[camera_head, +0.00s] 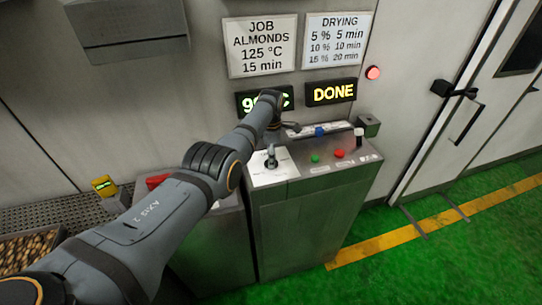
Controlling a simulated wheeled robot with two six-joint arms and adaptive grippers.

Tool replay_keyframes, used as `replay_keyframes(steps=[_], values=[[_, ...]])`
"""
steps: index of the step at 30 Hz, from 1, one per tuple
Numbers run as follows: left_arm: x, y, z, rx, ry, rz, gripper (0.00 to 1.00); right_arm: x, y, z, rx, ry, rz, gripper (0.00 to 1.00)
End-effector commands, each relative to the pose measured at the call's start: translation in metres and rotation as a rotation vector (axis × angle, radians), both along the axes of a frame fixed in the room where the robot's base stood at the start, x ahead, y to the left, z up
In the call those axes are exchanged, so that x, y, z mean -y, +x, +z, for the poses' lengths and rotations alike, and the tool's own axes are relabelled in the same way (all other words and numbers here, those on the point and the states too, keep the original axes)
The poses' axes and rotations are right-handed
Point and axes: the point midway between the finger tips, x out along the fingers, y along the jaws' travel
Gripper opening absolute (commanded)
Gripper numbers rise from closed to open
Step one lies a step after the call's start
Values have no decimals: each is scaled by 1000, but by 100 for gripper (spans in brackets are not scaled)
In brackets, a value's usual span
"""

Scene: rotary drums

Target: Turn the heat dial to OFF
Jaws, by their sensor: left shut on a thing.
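A steel control console stands against the wall, with a sloped panel (313,155) on top. My left gripper (289,127) is at the back left of this panel, below the temperature display (245,103). It is shut on what seems to be the heat dial, which is mostly hidden, so its pointer setting cannot be read. The display shows a 9 and a C; my arm covers its middle. A dark upright control (270,158) stands on a white plate at the front left. My right gripper is not in view.
The panel also has a blue knob (319,132), a green button (315,158), a red button (339,153) and a pale-topped lever (359,136). A display (331,92) reads DONE beside a lit red lamp (373,73). Almonds (27,250) lie at lower left. Green floor is clear at right.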

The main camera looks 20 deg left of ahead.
Motion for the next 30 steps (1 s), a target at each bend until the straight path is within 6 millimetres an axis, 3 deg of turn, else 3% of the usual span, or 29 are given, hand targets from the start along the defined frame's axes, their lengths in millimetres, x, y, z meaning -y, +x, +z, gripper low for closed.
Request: replay_keyframes(steps=[12, 30], values=[[-1, 3, 4, 9, 1, 208, 25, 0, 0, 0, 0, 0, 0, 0], [-1, 3, 4, 12, 0, 248, 25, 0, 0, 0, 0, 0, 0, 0]])
